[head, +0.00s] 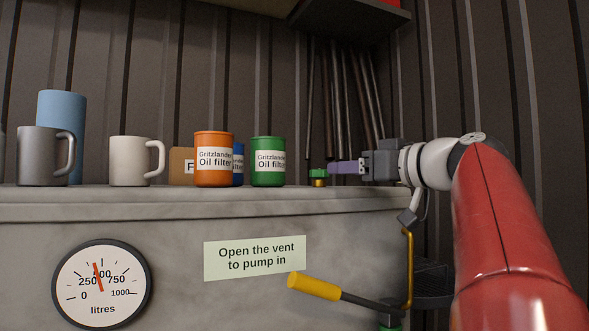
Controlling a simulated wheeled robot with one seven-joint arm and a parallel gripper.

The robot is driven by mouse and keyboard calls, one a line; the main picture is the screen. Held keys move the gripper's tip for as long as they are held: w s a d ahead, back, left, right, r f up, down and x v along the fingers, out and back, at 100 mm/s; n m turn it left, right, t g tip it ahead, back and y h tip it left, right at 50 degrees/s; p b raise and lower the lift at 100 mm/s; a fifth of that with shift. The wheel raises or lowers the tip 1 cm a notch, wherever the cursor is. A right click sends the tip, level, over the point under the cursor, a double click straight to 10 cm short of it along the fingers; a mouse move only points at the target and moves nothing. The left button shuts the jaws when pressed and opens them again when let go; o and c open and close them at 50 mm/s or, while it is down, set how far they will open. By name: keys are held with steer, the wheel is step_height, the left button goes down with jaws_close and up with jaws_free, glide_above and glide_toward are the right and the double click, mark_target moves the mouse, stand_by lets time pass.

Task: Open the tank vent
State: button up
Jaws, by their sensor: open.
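A small green knob on a brass-coloured neck, which looks like the tank vent (318,174), stands on top of the grey tank (370,207) near its right end. My gripper (333,168) reaches in from the right at the height of the knob, with its purple fingers pointing left. The fingertips are just right of the knob; I cannot tell whether they touch it. The fingers overlap in this view, so the gap between them is hidden. A label on the tank front (254,257) reads "Open the vent to pump in".
A green can (268,175) and an orange can (213,175) stand left of the vent, with mugs farther left. A yellow-handled lever (314,287) and a dial in litres (101,298) are at the front. Rods (342,100) lean behind; a shelf (352,18) hangs above.

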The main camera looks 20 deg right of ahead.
mark_target(325, 171)
steer(key=p+x, duration=0.2)
steer(key=x, duration=0.5)
steer(key=shift+w, duration=0.3)
steer(key=c, duration=1)
